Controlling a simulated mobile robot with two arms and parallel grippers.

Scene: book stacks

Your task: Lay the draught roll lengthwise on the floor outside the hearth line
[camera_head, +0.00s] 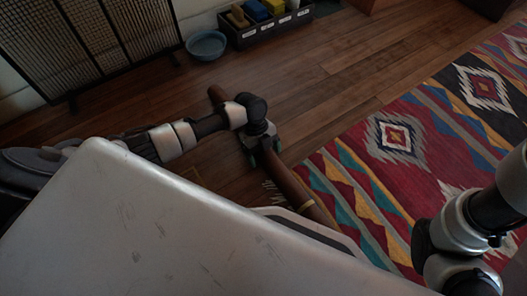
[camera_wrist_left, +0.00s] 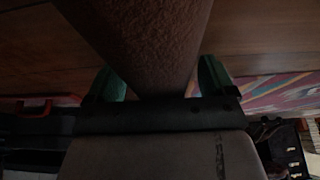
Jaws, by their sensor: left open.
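The draught roll (camera_head: 287,183) is a long brown cylinder with a yellow band near its lower end. It lies slanted across the wooden floor in the head view, its lower end hidden behind my white body. My left gripper (camera_head: 263,152) is over the roll's middle, fingers open. In the left wrist view the roll (camera_wrist_left: 150,45) runs between the two green fingertips (camera_wrist_left: 160,80), with one on each side; I cannot tell whether they touch it. My right arm shows at the right, but its gripper is out of view. I cannot make out a hearth line.
A black mesh screen (camera_head: 85,40) stands at the upper left. A blue bowl (camera_head: 206,45) and a dark crate (camera_head: 268,27) with coloured items stand at the back. A patterned red rug (camera_head: 400,170) covers the right side. Bare wooden floor (camera_head: 330,95) lies between.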

